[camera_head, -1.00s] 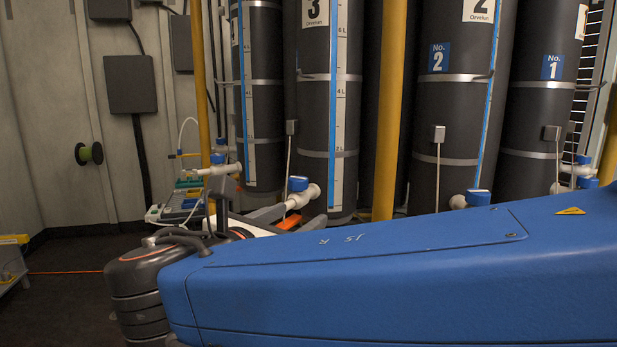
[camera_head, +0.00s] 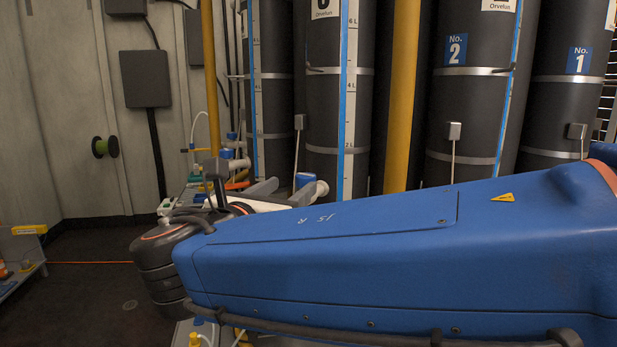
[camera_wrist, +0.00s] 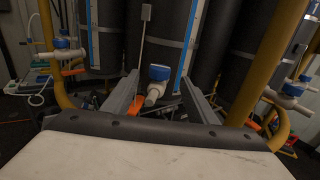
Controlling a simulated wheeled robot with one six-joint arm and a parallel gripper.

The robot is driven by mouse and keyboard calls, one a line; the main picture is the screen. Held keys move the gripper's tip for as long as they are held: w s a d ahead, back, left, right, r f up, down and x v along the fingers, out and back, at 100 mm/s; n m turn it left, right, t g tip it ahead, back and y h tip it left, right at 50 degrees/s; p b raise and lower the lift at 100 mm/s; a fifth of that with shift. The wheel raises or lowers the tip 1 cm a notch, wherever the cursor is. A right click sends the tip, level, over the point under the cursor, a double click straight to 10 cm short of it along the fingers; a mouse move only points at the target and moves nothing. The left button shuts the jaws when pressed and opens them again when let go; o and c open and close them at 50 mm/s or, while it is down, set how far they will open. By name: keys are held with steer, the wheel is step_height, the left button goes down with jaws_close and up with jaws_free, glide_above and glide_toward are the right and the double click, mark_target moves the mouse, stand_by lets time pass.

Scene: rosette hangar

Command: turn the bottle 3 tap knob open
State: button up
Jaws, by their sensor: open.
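The bottle 3 tap knob (camera_head: 305,180) is blue and sits on a white tap body (camera_head: 319,188) low in front of the dark bottle 3 (camera_head: 325,110), which has a blue-edged scale strip. In the wrist view the blue knob (camera_wrist: 159,72) shows just beyond my gripper (camera_wrist: 160,82), centred between its two grey fingers. The fingers are wide apart with nothing between them in their grip. In the head view my gripper (camera_head: 290,187) reaches to the tap from the left. I cannot tell whether a finger touches the tap.
A yellow post (camera_head: 402,100) stands right of bottle 3, and another (camera_head: 210,80) left of it. Other blue-knobbed taps show at the left (camera_wrist: 62,45) and right (camera_wrist: 293,88) in the wrist view. Open dark floor (camera_head: 90,280) lies to the left.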

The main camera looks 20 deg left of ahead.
mark_target(301, 179)
steer(key=w, duration=0.8)
steer(key=shift+w+d, duration=0.15)
steer(key=shift+w, duration=0.25)
steer(key=shift+c, duration=0.3)
steer(key=c, duration=1)
